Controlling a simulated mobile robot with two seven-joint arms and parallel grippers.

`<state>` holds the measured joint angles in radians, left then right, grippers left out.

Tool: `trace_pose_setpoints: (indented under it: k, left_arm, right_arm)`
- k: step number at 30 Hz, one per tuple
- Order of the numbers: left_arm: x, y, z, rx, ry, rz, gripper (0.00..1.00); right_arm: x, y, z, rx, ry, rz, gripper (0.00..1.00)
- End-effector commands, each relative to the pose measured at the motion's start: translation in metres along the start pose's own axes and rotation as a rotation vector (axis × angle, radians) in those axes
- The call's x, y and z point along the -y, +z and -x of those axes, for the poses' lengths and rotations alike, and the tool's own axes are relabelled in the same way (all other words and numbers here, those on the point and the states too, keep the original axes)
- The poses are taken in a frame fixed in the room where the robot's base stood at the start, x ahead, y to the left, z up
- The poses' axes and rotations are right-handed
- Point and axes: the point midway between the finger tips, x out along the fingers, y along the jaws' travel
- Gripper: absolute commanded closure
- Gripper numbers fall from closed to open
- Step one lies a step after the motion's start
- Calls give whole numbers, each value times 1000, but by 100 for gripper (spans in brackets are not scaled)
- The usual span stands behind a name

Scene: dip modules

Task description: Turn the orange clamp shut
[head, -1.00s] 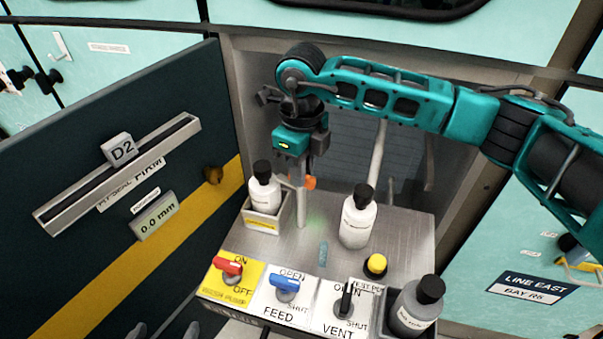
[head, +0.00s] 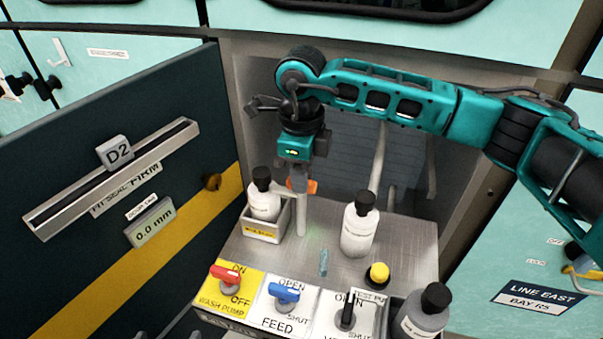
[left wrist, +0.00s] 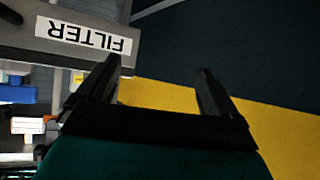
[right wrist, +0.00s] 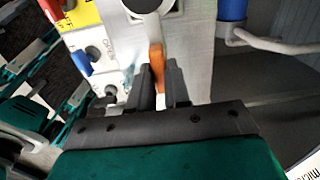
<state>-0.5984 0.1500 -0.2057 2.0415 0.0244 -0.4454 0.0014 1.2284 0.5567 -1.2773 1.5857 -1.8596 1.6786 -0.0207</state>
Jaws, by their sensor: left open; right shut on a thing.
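The orange clamp (head: 313,186) is a small orange lever below my right gripper (head: 299,184) in the head view. In the right wrist view the orange clamp (right wrist: 157,60) lies between the two fingers of my right gripper (right wrist: 159,72), which are shut on it. A pale round fitting sits just beyond the lever; the fingers hide the rest. My left gripper (left wrist: 160,72) is open and empty in the left wrist view, in front of a dark panel with a yellow stripe.
A dark door (head: 190,245) stands left.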

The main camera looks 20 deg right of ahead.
Motion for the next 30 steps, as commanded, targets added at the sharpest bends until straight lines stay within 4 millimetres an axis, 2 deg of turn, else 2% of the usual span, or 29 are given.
trace_pose_setpoints:
  k: [2,3,10,20,23,30]
  left_arm:
    - [1,0,0,0,-1,0,6]
    - [1,0,0,0,-2,0,6]
    - [2,1,0,1,-4,0,6]
    - [2,1,0,2,-5,0,6]
    - [2,0,1,2,-5,0,6]
    - [3,-1,3,1,-7,-1,6]
  right_arm:
    - [0,1,1,3,-2,4,100]
    - [0,1,1,3,-2,4,80]
    - [0,0,1,2,-1,2,58]
    - [0,1,6,2,-2,1,57]
    - [0,1,19,4,-2,1,57]
    - [1,1,72,5,-4,1,57]
